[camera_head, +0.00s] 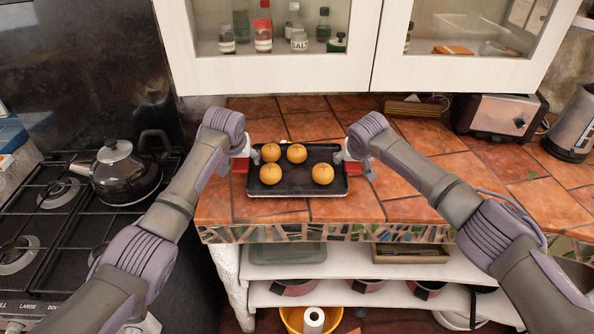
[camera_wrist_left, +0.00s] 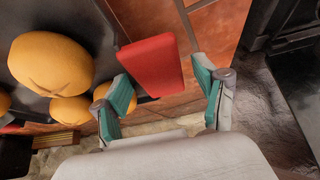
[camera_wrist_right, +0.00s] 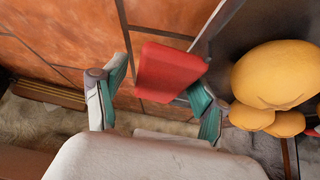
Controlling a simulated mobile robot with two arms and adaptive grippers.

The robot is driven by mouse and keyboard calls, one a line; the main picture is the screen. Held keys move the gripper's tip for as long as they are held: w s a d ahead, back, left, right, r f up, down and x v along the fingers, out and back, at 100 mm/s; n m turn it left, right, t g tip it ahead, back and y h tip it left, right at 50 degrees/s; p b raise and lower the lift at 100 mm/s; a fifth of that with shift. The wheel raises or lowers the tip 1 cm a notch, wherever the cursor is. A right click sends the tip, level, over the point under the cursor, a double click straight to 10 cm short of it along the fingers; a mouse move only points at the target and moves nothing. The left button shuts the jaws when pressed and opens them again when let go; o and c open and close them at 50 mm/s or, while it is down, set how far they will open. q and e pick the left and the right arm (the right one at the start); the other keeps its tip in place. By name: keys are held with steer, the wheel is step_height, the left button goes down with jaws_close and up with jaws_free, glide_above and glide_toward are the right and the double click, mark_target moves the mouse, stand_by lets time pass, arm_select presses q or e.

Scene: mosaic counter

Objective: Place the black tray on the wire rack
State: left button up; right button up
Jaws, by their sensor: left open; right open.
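The black tray (camera_head: 297,184) lies on the tiled counter with several round golden buns on it. It has a red handle at each end. My left gripper (camera_head: 247,157) is open at the tray's left end; in the left wrist view the left red handle (camera_wrist_left: 153,66) shows between and just beyond its spread fingers (camera_wrist_left: 167,98). My right gripper (camera_head: 346,157) is open at the right end; in the right wrist view the right red handle (camera_wrist_right: 168,72) shows between its fingers (camera_wrist_right: 155,97). Neither gripper is closed on a handle. I cannot make out a wire rack.
A gas stove (camera_head: 75,220) with a kettle (camera_head: 124,175) stands left. A toaster (camera_head: 497,115) and another metal appliance (camera_head: 575,125) stand back right. White cabinets (camera_head: 275,75) hang above the back. Counter right of the tray is mostly clear, beneath my right arm.

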steer(key=shift+r, duration=0.15)
arm_select(q)
steer(key=v, duration=1.1)
arm_select(e)
steer(key=v, duration=1.1)
steer(key=shift+s+r, duration=0.25)
steer(key=shift+r, duration=0.1)
arm_select(q)
steer(key=shift+s+r, duration=0.1)
